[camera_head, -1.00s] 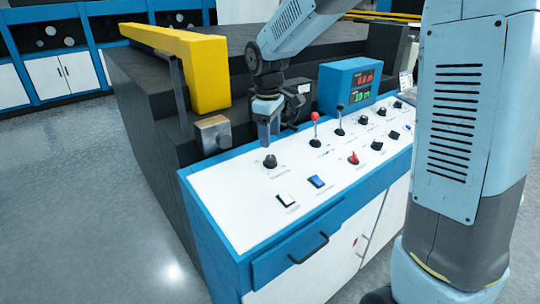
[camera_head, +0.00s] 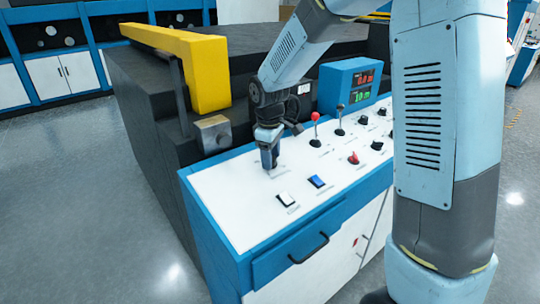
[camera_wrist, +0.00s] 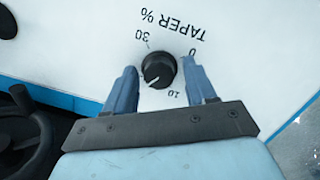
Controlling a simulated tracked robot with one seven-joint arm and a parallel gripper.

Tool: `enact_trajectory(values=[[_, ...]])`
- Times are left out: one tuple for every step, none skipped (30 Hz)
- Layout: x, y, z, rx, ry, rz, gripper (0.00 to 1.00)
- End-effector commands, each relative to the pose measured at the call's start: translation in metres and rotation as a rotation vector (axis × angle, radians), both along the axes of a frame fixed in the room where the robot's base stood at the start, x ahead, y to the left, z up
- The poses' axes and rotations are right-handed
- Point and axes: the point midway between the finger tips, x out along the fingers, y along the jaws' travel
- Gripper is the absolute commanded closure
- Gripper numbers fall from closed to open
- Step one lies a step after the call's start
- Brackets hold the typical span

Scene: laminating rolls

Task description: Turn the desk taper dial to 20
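The taper dial (camera_wrist: 158,70) is a round black knob with a white pointer mark, on the white panel. In the wrist view the lettering reads upside down: "TAPER %", 0, 10 and 30. No 20 shows; the left finger covers part of the scale's left side. The pointer mark faces the lower left of the picture, past the 10. My gripper (camera_wrist: 160,72) is open, one blue finger on each side of the dial, with gaps to it. In the head view my gripper (camera_head: 270,163) points down at the panel and hides the dial.
A blue display box (camera_head: 347,86) and a metal block (camera_head: 212,134) stand behind.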

Motion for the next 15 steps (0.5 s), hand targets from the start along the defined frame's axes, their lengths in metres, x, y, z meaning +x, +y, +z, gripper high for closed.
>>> enact_trajectory(values=[[0.0001, 0.0000, 0.0001, 0.000, 0.000, 0.000, 0.50], [0.0001, -0.0002, 0.0002, 0.000, 0.000, 0.000, 0.53], [0.0001, -0.0002, 0.0002, 0.000, 0.000, 0.000, 0.56], [0.0001, -0.0002, 0.0002, 0.000, 0.000, 0.000, 0.59], [0.0001, -0.0002, 0.0002, 0.000, 0.000, 0.000, 0.62], [0.0002, -0.0002, 0.0002, 0.000, 0.000, -0.001, 0.66], [0.0002, -0.0002, 0.0002, 0.000, 0.000, -0.001, 0.69], [0.0002, -0.0003, 0.0002, 0.000, 0.000, -0.001, 0.72], [0.0001, -0.0003, 0.0002, 0.000, 0.000, -0.001, 0.76], [0.0000, -0.0002, 0.0002, 0.000, 0.000, 0.000, 0.78], [0.0000, -0.0002, 0.0002, 0.000, 0.000, 0.000, 0.81], [-0.0001, -0.0002, 0.0002, 0.000, 0.000, 0.000, 0.85], [-0.0001, -0.0002, 0.0002, 0.000, 0.000, 0.000, 0.88], [-0.0002, -0.0001, 0.0002, 0.000, 0.001, 0.000, 0.91], [-0.0002, -0.0002, 0.0001, 0.000, 0.001, 0.000, 0.95]])
